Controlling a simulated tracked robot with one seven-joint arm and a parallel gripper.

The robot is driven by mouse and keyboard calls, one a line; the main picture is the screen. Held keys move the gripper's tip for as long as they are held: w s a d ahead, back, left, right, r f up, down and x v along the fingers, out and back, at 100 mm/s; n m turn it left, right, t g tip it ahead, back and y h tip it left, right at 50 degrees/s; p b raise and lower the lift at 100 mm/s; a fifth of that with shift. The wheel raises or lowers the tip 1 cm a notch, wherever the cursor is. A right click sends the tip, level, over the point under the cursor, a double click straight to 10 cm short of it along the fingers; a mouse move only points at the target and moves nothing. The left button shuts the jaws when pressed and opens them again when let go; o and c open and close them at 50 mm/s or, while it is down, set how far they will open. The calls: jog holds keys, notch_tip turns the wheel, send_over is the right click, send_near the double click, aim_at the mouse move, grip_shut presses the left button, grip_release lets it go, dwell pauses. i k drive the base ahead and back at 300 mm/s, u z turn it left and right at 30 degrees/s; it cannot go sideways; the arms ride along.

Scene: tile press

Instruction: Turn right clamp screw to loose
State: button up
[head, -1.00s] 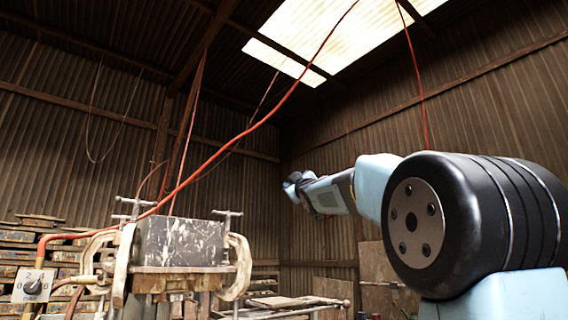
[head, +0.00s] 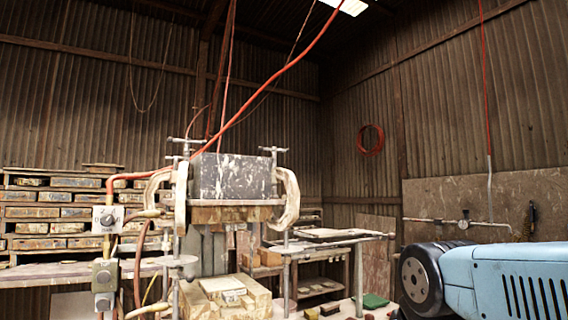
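The right clamp screw (head: 273,151) is a metal T-handle with a level crossbar. It stands at the top of the right clamp (head: 288,195), a pale C-shaped clamp at the right end of the press. The clamp grips a dark, paint-splashed block (head: 232,176) onto a wooden board (head: 230,213). The left clamp screw (head: 187,142) stands over the left clamp (head: 181,197). My gripper is out of view; only a black joint and blue link of my arm show at lower right, well apart from the screw.
Wooden blocks (head: 222,293) sit beneath the press. A pressure dial box (head: 107,219) and an orange hose (head: 262,92) are at its left. A metal-framed table (head: 322,243) stands to the right. Stacked trays (head: 40,212) fill shelves at far left.

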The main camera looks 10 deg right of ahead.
aim_at(275, 149)
jog(key=z, duration=1)
jog(key=k, duration=1)
jog(key=u, duration=0.95)
jog(key=i, duration=1)
jog(key=u, duration=0.05)
